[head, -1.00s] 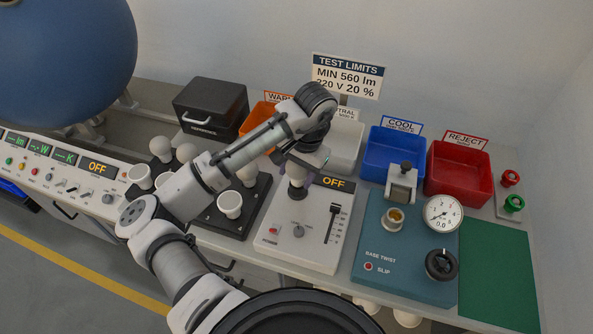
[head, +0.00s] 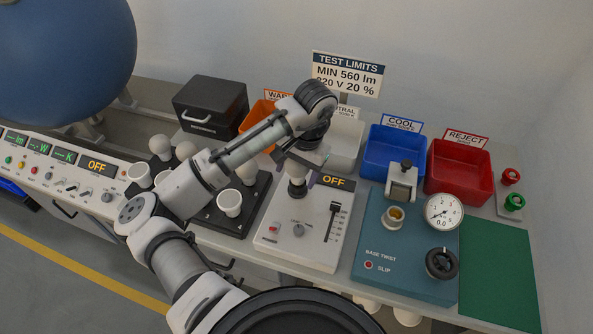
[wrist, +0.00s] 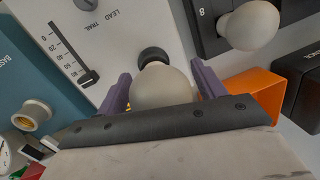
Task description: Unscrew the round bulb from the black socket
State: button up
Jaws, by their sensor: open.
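The round bulb (head: 297,171) is white and stands upright in the black socket (head: 297,189) on the white control box (head: 305,222). In the wrist view the bulb (wrist: 160,86) lies between the two purple fingers of my gripper (wrist: 162,92), with the black socket (wrist: 153,57) just beyond it. My gripper (head: 306,164) is open and comes down over the bulb from above. A gap shows between the bulb and each finger. Part of the bulb is hidden behind the gripper's dark edge in the wrist view.
A black tray (head: 239,214) with several white bulbs stands close on the left. The teal base-twist box (head: 408,262) is on the right. Orange (head: 258,116), blue (head: 393,157) and red (head: 459,178) bins line the back. The lead-trail box's slider (head: 334,208) rises near the socket.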

jog(key=m+t+b, duration=0.1)
jog(key=m+b, duration=0.1)
jog(key=m, duration=0.4)
jog(key=shift+w+f, duration=0.1)
jog(key=shift+f, duration=0.05)
jog(key=m+b, duration=0.1)
jog(key=m, duration=0.2)
jog(key=m+h+b, duration=0.1)
jog(key=m, duration=0.2)
jog(key=shift+w+m+t, duration=0.1)
jog(key=shift+m+t, duration=0.3)
jog(key=m+b, duration=0.2)
jog(key=m, duration=0.2)
jog(key=shift+d+m+h, duration=0.1)
jog(key=shift+m+h, duration=0.3)
jog(key=m+b, duration=0.1)
jog(key=m, duration=0.2)
jog(key=shift+w+m+h, duration=0.1)
jog(key=shift+m+h, duration=0.2)
